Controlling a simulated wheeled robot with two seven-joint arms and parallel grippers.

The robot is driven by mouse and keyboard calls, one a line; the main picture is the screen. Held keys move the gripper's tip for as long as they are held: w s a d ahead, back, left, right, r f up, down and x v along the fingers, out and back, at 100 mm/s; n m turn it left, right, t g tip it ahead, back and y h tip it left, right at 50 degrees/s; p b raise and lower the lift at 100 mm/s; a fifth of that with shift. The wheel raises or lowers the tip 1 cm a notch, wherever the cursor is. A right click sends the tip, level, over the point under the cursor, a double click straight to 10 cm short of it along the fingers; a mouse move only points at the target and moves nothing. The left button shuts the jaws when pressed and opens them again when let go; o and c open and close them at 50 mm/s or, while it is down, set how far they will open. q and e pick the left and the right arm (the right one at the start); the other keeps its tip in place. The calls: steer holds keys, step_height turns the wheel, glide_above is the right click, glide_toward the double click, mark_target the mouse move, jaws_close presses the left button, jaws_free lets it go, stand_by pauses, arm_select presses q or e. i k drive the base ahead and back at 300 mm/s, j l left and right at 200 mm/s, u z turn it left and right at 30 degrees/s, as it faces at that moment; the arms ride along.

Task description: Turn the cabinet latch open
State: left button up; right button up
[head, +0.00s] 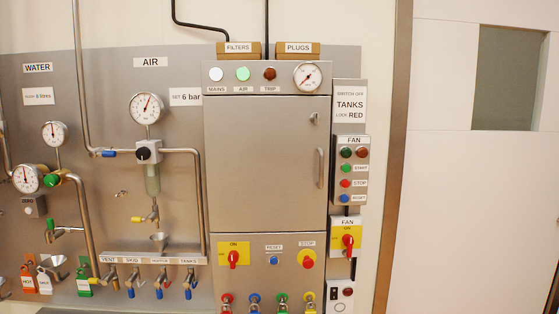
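The grey steel cabinet door (266,165) is in the middle of the head view and looks shut. A small metal latch (313,118) sits near the door's upper right corner; it is too small to tell its exact angle. Below it on the door's right side is a vertical bar handle (320,167). Neither of my grippers is in the head view, so nothing covers the latch or the handle.
Above the door are lamps and a gauge (308,76). Below it are a red-and-yellow switch (234,257) and a stop button (308,258). A fan control box (351,170) is close on the right. Pipes and valves fill the left panel.

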mark_target(314, 118)
steer(key=z, duration=0.2)
steer(key=i+j+z, duration=0.25)
steer(key=z, duration=0.15)
steer(key=i+j+z, duration=0.45)
steer(key=k+l, duration=0.1)
